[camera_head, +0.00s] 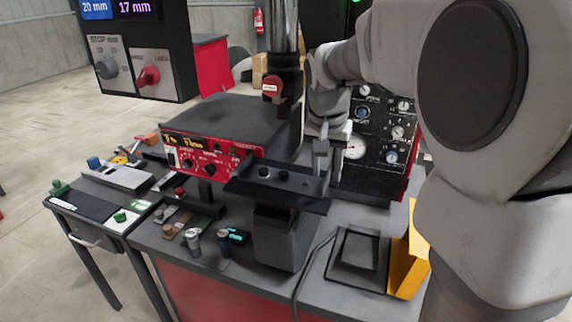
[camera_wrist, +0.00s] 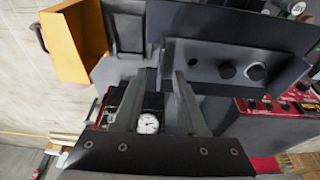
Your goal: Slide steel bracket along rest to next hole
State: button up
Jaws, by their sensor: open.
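In the wrist view the bracket (camera_wrist: 206,65) runs rightward from my fingertips, on the rest (camera_wrist: 262,35). My gripper (camera_head: 320,168) is at the bracket's right end in the head view. In the wrist view my gripper (camera_wrist: 166,66) is open, its fingers pointing at that end. I cannot tell whether the fingers touch the bracket. The bracket's end is partly hidden by a finger.
The vertical machine column (camera_head: 287,30) stands just behind the rest. A red control panel (camera_head: 205,160) is at left, a gauge panel (camera_head: 378,135) behind my arm. A yellow-orange bin (camera_head: 408,262) and black tray (camera_head: 358,257) lie at right. Small parts (camera_head: 196,240) sit front left.

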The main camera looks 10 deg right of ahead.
jog(key=shift+r+p, duration=1.95)
jog(key=shift+r, duration=0.85)
jog(key=s+a+n+t, duration=0.1)
jog(key=s+a+n, duration=0.2)
jog(key=s, duration=0.7)
jog(key=s+a+n+t+y, duration=0.1)
jog(key=s+a, duration=0.4)
jog(key=s, duration=0.6)
jog(key=n+t, duration=0.1)
jog(key=n, duration=0.1)
jog(key=shift+f+n+y, duration=0.3)
jog(key=shift+n, duration=0.1)
